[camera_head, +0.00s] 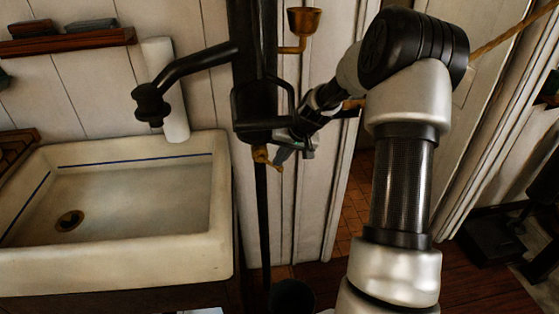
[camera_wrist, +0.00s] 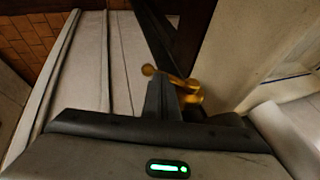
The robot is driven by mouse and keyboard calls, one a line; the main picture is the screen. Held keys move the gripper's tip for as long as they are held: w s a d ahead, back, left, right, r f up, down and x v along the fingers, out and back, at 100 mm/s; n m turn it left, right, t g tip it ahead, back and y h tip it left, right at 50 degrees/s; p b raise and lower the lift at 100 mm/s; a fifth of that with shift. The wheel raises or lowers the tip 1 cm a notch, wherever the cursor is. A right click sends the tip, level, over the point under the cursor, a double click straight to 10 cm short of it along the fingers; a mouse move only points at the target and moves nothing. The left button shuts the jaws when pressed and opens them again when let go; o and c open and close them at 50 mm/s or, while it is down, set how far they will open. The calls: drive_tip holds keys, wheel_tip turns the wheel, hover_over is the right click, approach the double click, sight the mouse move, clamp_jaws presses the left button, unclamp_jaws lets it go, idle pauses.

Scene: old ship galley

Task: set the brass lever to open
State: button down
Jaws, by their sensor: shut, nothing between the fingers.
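The brass lever (camera_head: 262,157) is low on the black pump body (camera_head: 256,108), just right of the sink. In the wrist view the brass lever (camera_wrist: 186,86) lies across the fingertips, with a round knob at its left end. My gripper (camera_head: 278,157) is shut and empty, close on the right side of the lever. In the wrist view my gripper (camera_wrist: 168,84) points at the lever, and its dark fingers hide part of it. I cannot tell whether they touch it.
A white sink (camera_head: 130,215) stands at the left, under the black spout (camera_head: 180,75). A dark bucket (camera_head: 291,296) is on the floor below. A doorway with brick-like floor tiles (camera_head: 357,195) is behind my arm.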

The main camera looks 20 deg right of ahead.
sight(277, 169)
drive_tip(key=shift+f+b, duration=0.3)
drive_tip(key=shift+w+a+f+m+t+y+b, duration=0.15)
drive_tip(key=shift+f+m+t+y+b, duration=0.3)
drive_tip(key=shift+y+b, duration=0.95)
drive_tip(key=shift+s+a+f+m+t+y+b, duration=0.1)
drive_tip(key=shift+a+f+m+t+y+b, duration=0.15)
drive_tip(key=shift+f+y+b, duration=1)
drive_tip(key=shift+w+a+r+m+t+y+b, duration=0.15)
drive_tip(key=shift+t+y+b, duration=0.25)
drive_tip(key=shift+y+b, duration=1.05)
drive_tip(key=shift+s+h+b, duration=0.1)
drive_tip(key=shift+h+b, duration=0.3)
drive_tip(key=shift+b, duration=0.2)
